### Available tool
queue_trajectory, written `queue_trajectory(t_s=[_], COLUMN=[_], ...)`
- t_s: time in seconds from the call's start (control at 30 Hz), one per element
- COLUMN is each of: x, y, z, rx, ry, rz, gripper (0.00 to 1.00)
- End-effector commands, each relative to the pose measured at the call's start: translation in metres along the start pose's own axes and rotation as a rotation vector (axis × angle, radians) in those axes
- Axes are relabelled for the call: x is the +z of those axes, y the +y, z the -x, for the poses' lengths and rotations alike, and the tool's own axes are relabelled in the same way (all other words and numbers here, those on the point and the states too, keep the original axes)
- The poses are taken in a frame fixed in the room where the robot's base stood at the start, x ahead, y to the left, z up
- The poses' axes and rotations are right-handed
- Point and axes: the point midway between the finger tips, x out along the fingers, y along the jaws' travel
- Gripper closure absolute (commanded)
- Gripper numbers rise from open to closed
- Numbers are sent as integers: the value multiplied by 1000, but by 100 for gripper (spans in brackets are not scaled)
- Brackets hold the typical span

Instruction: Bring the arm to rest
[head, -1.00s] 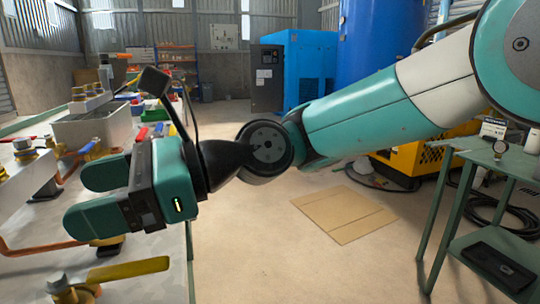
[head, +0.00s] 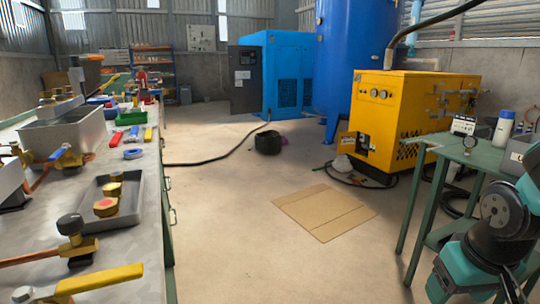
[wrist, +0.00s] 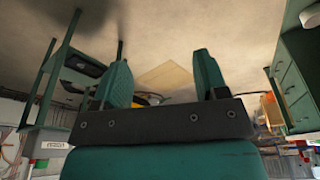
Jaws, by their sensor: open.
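My gripper (wrist: 163,78) shows in the wrist view with its two teal fingers wide apart and nothing between them. In the head view my arm is folded low at the right edge, beside the green side table (head: 455,152). The teal end of the arm there is partly cut off by the frame, so I cannot tell from that view how close it is to the table.
A long workbench (head: 140,200) with valves, a grey tray (head: 125,215) and tools runs along the left. A flat cardboard sheet (head: 325,212) lies on open floor. A yellow machine (head: 400,115), blue tank (head: 350,65) and blue cabinet (head: 290,75) stand behind. A dark hose (head: 215,160) crosses the floor.

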Motion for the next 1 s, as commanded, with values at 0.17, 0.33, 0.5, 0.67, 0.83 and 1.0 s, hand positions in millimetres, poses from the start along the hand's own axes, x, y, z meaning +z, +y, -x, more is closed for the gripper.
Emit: queue_trajectory(t_s=[0.17,0.33,0.5,0.67,0.83,1.0], x=[15,46,84,72,60,46], y=[-67,-117,-148,-146,-146,-145], z=[34,70,117,158,207,269], rx=[-178,-323,-434,-429,-428,-428], ry=[-18,-55,-98,-100,-99,-99], rz=[170,369,583,568,566,565], gripper=[34,34,34,34,34,34])
